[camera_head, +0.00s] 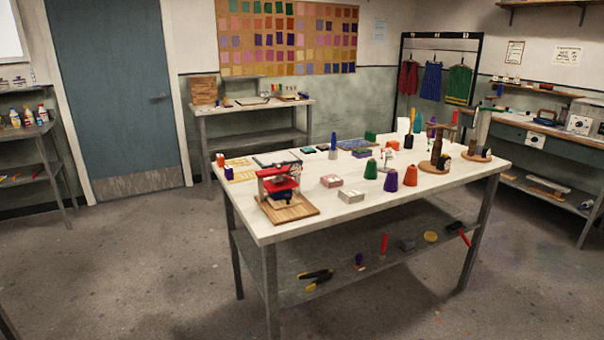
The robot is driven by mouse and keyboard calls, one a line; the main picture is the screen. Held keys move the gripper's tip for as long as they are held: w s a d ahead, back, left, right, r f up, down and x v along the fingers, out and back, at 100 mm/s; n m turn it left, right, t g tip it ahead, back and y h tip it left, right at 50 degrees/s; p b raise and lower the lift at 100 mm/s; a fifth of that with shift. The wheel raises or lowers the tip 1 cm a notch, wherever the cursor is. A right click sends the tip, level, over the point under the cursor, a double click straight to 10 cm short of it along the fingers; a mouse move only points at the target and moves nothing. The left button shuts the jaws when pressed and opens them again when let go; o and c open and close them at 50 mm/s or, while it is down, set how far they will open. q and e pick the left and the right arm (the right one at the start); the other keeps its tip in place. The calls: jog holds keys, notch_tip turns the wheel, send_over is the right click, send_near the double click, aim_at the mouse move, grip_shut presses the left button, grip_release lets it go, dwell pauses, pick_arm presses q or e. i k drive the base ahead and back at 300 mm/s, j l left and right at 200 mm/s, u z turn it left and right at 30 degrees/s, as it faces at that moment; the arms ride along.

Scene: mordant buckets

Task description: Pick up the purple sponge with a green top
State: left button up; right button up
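I cannot pick out a purple sponge with a green top for certain at this distance. A small, flat green and bluish-purple block (362,153) lies near the middle of the white worktable (330,217), behind the cones. It could be the sponge, but its details are too small to tell. A small purple item (229,173) sits at the table's left edge, close to an orange one. Neither of my grippers is in view.
The worktable also holds a red press on a wooden board (288,209), green, purple and orange cones (390,181), and wooden stands (438,160). Its lower shelf carries yellow-black pliers (316,278) and other tools. The floor in front (150,270) is clear.

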aim_at(364, 152)
jog(key=i+l+z, duration=0.1)
jog(key=i, duration=0.6)
jog(key=i+l+z, duration=0.1)
jog(key=i, duration=0.55)
jog(key=l+u, duration=0.2)
jog(key=u, duration=0.25)
jog(key=l+u, duration=0.2)
jog(key=u, duration=0.3)
